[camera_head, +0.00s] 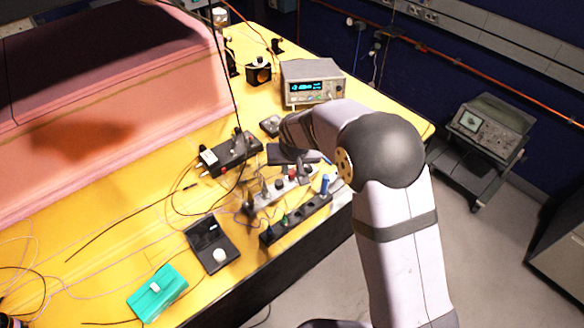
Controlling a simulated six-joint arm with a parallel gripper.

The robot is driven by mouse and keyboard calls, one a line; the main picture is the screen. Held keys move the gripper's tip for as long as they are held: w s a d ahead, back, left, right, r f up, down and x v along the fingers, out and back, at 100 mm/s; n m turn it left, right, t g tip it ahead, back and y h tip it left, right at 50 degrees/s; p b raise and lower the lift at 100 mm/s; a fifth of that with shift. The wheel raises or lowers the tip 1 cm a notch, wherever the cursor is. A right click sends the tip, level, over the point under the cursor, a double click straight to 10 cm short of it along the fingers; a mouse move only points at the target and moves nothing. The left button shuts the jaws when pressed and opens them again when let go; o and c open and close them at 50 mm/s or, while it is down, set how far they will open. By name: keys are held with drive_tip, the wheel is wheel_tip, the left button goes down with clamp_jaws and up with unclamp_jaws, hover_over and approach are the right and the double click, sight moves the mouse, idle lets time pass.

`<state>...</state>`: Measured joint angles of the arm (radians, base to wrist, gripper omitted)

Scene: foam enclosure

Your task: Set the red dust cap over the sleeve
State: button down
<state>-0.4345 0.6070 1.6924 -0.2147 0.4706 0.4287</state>
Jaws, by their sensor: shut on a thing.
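My gripper (291,172) points down over the front edge of the yellow bench, its dark body partly hiding what is behind it. It is shut on a small red piece, which looks like the red dust cap (291,175), between its fingers. The cap is just above or at a pale grey block (274,194) with several small upright fittings. I cannot tell which fitting is the sleeve, or whether the cap touches one.
A black strip (295,219) with a blue upright piece (325,184) lies in front of the block. A black box (230,153), a bench meter (312,83), a black case (212,243) and a teal pouch (158,293) surround it. Loose cables cross the bench.

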drive_tip(key=shift+f+b, duration=0.35)
drive_tip(key=shift+f, duration=0.15)
drive_tip(key=c, duration=1.5)
unclamp_jaws()
drive_tip(key=shift+r, duration=0.2)
drive_tip(key=b+v, duration=0.2)
drive_tip(key=v, duration=0.5)
